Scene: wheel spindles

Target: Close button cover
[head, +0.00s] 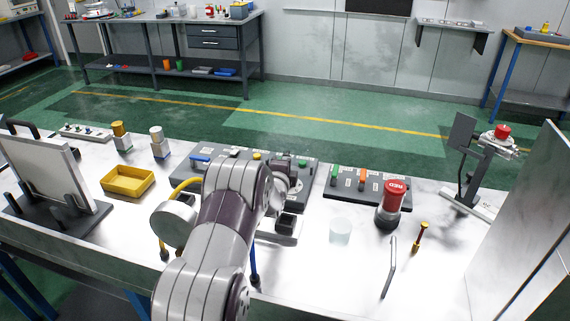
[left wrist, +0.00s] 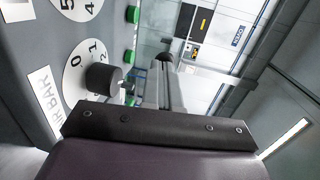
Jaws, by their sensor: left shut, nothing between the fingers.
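My left arm reaches from the bottom over the middle of the table. My left gripper (head: 290,176) is shut and empty over the dark control panel (head: 313,176), well left of the red button. In the left wrist view the gripper (left wrist: 166,75) is beside a black knob (left wrist: 103,79) with a numbered dial. My right gripper is not in view.
A second panel (head: 345,186) with coloured switches and a red cylinder (head: 395,197) stand between my gripper and the red button. A yellow tray (head: 128,182) and a framed board (head: 55,175) are at the left. A tall metal sheet (head: 525,225) rises at the right.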

